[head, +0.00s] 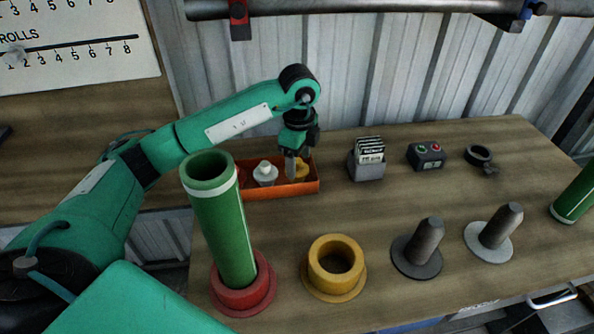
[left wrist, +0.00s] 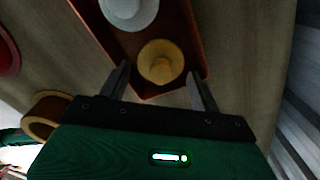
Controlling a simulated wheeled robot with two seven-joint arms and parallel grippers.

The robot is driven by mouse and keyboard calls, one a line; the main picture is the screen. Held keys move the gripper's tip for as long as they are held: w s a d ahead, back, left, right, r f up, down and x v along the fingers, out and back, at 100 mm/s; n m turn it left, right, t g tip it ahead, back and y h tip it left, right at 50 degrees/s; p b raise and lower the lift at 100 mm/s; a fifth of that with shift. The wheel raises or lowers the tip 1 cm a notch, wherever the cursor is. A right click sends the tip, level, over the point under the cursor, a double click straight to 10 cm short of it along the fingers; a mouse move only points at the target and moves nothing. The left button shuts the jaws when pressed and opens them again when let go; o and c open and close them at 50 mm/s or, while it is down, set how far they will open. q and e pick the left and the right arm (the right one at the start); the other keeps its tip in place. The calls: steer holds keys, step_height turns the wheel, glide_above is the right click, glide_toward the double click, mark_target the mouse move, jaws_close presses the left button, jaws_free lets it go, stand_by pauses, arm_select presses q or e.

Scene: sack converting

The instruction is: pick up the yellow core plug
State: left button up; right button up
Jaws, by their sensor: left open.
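The yellow core plug (head: 301,170) sits in the right end of an orange-red tray (head: 290,190) at the back of the bench, partly hidden by my gripper in the head view. In the left wrist view the round yellow plug (left wrist: 160,62) lies just ahead of my fingertips, between their lines. My left gripper (head: 292,172) points down over the tray; in the wrist view its two fingers (left wrist: 158,85) are spread apart with nothing between them. A white plug (head: 265,173) sits beside the yellow one, to its left. My right gripper is not in view.
A green tube (head: 222,220) stands in a red ring holder (head: 243,293) at front left. A yellow ring holder (head: 335,268) and two dark-pegged discs stand to its right. A card box (head: 367,160) and button box (head: 427,156) are right of the tray.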

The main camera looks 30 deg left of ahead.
mark_target(297, 170)
arm_select(q)
steer(key=f, duration=0.4)
steer(key=shift+a, duration=0.2)
steer(key=c, duration=0.7)
